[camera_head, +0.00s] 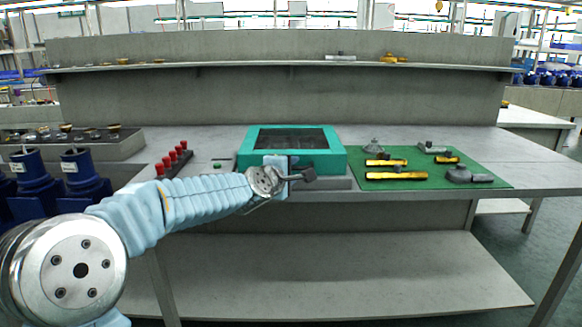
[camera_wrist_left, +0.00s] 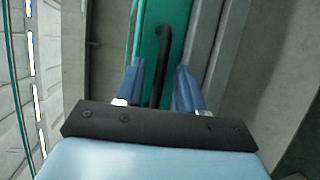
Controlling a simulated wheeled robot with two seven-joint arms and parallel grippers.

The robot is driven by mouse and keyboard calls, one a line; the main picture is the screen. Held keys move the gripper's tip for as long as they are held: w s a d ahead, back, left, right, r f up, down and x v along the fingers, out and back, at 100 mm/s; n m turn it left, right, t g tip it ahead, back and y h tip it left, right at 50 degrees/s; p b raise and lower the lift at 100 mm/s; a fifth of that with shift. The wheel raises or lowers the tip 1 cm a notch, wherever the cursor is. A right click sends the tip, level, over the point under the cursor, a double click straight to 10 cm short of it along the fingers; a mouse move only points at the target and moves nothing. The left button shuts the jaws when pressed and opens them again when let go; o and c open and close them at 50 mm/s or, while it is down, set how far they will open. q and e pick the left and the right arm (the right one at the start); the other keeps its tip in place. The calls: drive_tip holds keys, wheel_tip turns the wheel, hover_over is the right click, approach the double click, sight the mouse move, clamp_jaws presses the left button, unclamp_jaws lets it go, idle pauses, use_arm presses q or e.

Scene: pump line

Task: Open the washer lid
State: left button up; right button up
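The washer (camera_head: 340,160) is a teal box with a dark window in its lid (camera_head: 290,139), standing at the middle of the bench. The lid lies flat and looks closed. My left gripper (camera_head: 292,174) is at the washer's front side, partly covering it. In the left wrist view, my left gripper (camera_wrist_left: 160,72) has its two blue fingers apart. A black curved handle (camera_wrist_left: 164,45) on the teal front runs between them, with gaps visible on both sides. Whether a finger touches it cannot be told. My right gripper is not in view.
A green mat (camera_head: 430,180) with yellow-handled tools and grey parts lies right of the washer. A row of red-topped pieces (camera_head: 172,160) and blue pump housings (camera_head: 85,178) are at left. A shelf (camera_head: 250,66) runs behind, holding small parts.

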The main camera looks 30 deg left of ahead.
use_arm(q)
drive_tip(key=shift+c, duration=0.3)
clamp_jaws()
